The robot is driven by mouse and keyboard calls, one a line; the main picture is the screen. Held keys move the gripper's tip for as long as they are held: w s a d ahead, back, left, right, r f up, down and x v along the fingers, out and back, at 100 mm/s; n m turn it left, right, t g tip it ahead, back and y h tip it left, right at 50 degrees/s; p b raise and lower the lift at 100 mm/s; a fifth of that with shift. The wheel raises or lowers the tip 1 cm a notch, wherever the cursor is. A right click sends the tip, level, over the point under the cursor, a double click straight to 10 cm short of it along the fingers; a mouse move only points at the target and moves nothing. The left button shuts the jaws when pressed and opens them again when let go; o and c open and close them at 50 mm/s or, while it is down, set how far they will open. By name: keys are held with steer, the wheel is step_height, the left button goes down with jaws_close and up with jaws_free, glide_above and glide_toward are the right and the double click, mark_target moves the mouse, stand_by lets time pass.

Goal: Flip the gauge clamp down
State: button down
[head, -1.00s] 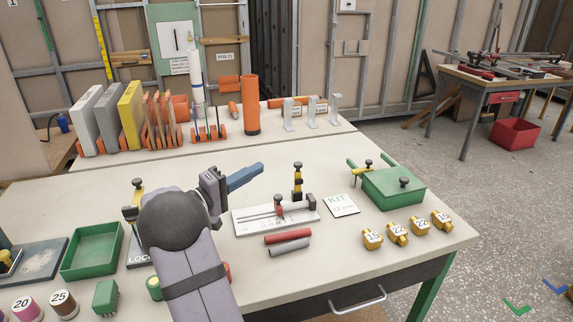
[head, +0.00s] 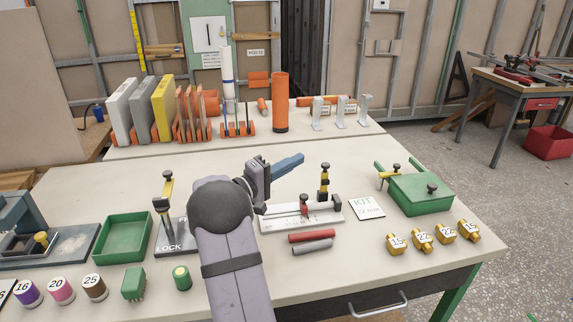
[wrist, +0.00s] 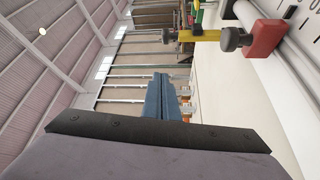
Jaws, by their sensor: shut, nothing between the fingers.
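The gauge (head: 285,223) is a white ruled block with a rail and a red slider (head: 304,204) on the table. Its clamp (head: 324,184) stands upright at the back, a yellow arm with black knobs. In the wrist view, a yellow arm with a dark knob (wrist: 232,38) shows at the upper right, beside a red block (wrist: 266,38) and the ruled scale. My gripper (head: 299,158) has blue fingers, shut and empty, above and behind the gauge, left of the clamp's top and apart from it. The fingers (wrist: 165,98) also show in the wrist view.
A KIT card (head: 366,208) lies right of the gauge, with a green box (head: 420,196) beyond. Red and grey rods (head: 312,237) lie in front. Another upright yellow clamp (head: 166,190) stands on the LOCK plate (head: 170,246) at left. Several brass pieces (head: 421,240) sit at front right.

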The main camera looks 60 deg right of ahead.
mark_target(327, 167)
steer(key=shift+s+d+f+p, duration=0.1)
steer(key=shift+s+d+p, duration=0.35)
steer(key=shift+s, duration=0.35)
steer(key=shift+s+d+p, duration=0.35)
steer(key=shift+s+d, duration=0.15)
steer(key=shift+s, duration=0.3)
steer(key=shift+s+d+f+p, duration=0.1)
steer(key=shift+s+d+p, duration=0.35)
steer(key=shift+s, duration=0.35)
steer(key=shift+s+f+b, duration=0.1)
steer(key=shift+f+b, duration=0.05)
steer(key=shift+b, duration=0.9)
steer(key=a+m+b, duration=0.1)
steer(key=b, duration=0.4)
steer(key=s+m+g+h+b, duration=0.1)
steer(key=m+b, duration=0.1)
steer(key=b, duration=0.3)
steer(key=s+a+m+g+b, duration=0.1)
steer(key=m+b, duration=0.1)
steer(key=b, duration=0.3)
steer(key=shift+s+a+f+b, duration=0.2)
steer(key=shift+a+f+b, duration=0.05)
steer(key=shift+a+b, duration=0.05)
steer(key=shift+s+a+r+h+b, duration=0.1)
steer(key=shift+s+a+h+b, duration=0.2)
steer(key=shift+b, duration=0.75)
steer(key=shift+s+b, duration=0.1)
steer(key=shift+b, duration=0.3)
steer(key=shift+r, duration=0.1)
